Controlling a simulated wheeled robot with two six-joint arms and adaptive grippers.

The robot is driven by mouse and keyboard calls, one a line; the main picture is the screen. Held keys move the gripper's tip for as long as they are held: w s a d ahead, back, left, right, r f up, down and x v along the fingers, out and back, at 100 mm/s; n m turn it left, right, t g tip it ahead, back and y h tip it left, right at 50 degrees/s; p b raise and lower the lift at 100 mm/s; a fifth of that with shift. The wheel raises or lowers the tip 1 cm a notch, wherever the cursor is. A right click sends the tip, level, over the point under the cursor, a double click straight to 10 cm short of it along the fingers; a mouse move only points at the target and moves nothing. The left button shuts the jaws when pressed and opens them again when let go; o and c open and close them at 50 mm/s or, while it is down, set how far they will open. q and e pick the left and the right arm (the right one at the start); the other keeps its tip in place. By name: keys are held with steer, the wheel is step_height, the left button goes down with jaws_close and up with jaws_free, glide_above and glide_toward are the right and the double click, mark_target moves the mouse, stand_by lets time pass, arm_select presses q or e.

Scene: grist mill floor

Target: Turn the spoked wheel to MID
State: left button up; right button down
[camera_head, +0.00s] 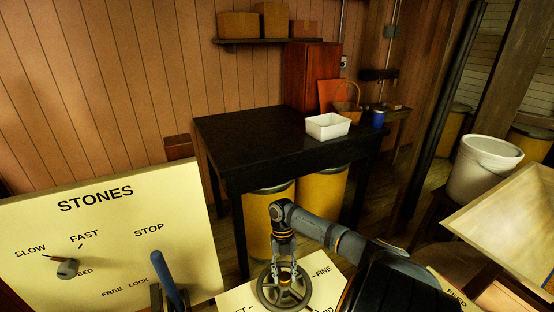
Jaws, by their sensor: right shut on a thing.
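The spoked wheel (272,296) is a dark grey handwheel on a cream panel (236,299) at the bottom middle. My right arm comes in from the lower right and hides part of the panel. Which marking the wheel points to cannot be told. My left gripper is out of view.
A STONES panel (130,215) with a knob (67,268) and a blue-handled lever (168,275) stands at the left. A black table (240,135) behind holds a white bin (327,126). Yellow drums (270,215) stand under it. A white bucket (484,168) is at the right.

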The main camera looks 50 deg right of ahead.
steer(key=shift+n, duration=0.5)
steer(key=c, duration=0.8)
jaws_free()
steer(key=shift+o, duration=0.2)
steer(key=v, duration=1.2)
steer(key=shift+a, duration=0.25)
steer(key=shift+w, duration=0.1)
